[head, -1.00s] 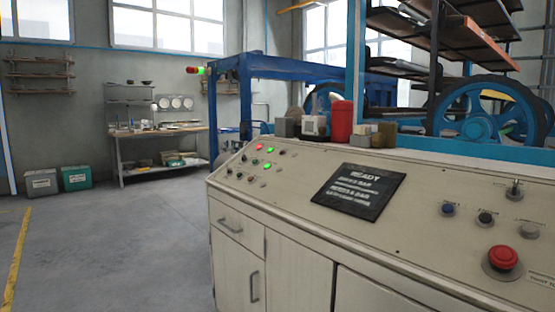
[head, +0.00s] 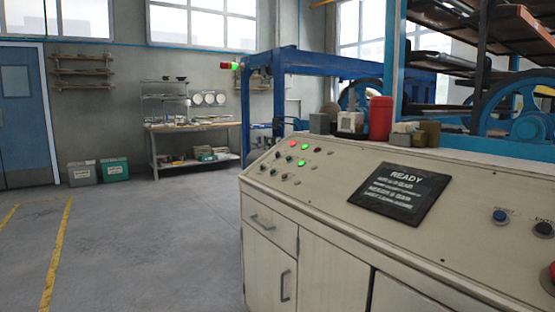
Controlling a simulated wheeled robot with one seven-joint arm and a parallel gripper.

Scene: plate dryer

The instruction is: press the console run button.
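The beige control console (head: 330,215) fills the lower right of the head view. On its sloped top is a dark screen (head: 400,193) reading READY, with smaller lines I cannot read surely. Right of the screen are a blue button (head: 499,216) and a black button (head: 543,229), with labels too small to read. A red mushroom button (head: 550,280) is cut by the right edge. A cluster of small buttons and lit red and green lamps (head: 298,152) sits at the console's left end. Which button is run, I cannot tell. My gripper is not in view.
A red canister (head: 380,118) and small boxes stand behind the console. A blue machine frame (head: 330,62) rises beyond. A workbench (head: 190,135) and two bins (head: 98,171) stand at the back wall. The floor left of the console is free, with yellow lines (head: 57,255).

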